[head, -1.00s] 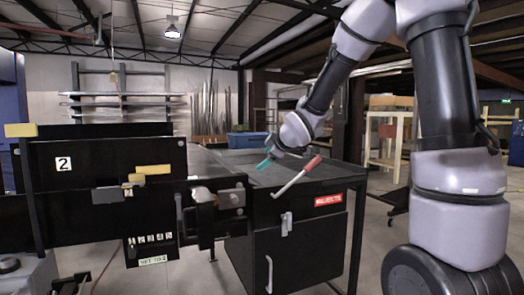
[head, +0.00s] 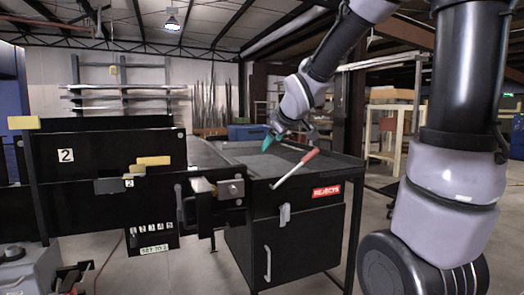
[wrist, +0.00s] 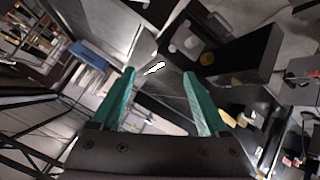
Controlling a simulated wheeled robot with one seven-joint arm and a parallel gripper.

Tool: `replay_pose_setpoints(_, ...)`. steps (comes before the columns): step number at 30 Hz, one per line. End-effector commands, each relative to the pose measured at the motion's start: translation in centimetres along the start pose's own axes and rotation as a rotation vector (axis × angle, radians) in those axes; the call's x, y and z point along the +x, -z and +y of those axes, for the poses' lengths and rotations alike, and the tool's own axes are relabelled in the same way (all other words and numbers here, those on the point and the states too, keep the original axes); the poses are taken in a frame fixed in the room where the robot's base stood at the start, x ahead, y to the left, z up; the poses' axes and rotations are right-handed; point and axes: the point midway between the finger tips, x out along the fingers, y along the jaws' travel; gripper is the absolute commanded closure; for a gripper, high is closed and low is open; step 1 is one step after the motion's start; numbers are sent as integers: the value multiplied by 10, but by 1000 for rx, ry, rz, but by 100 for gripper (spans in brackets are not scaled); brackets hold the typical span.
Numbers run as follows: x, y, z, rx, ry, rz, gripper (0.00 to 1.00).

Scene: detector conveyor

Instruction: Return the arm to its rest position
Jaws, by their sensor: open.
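My gripper (head: 272,140) hangs above the black rejects cabinet (head: 300,232) in the head view, its teal fingers pointing down. In the wrist view my gripper (wrist: 165,90) shows its two teal fingers spread apart, with nothing between them. My arm comes down to it from the upper right of the head view. A lever with a red grip (head: 310,155) slants up at the cabinet's front edge, near and below the gripper. I cannot tell the exact gap between the fingers and the cabinet top.
A black conveyor panel marked 2 (head: 85,165) with yellow blocks (head: 152,161) stands at the left. A red "REJECTS" label (head: 326,191) is on the cabinet. A wooden frame (head: 385,140) stands behind at the right. Bare floor shows right of the cabinet.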

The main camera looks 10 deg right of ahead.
Motion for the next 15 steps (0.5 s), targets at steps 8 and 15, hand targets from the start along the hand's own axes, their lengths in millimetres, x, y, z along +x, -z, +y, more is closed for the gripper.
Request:
replay_pose_setpoints(8, -87, -51, 5, 437, -18, -130, 22)
replay_pose_setpoints(15, -169, -101, -32, 922, 40, -245, 22)
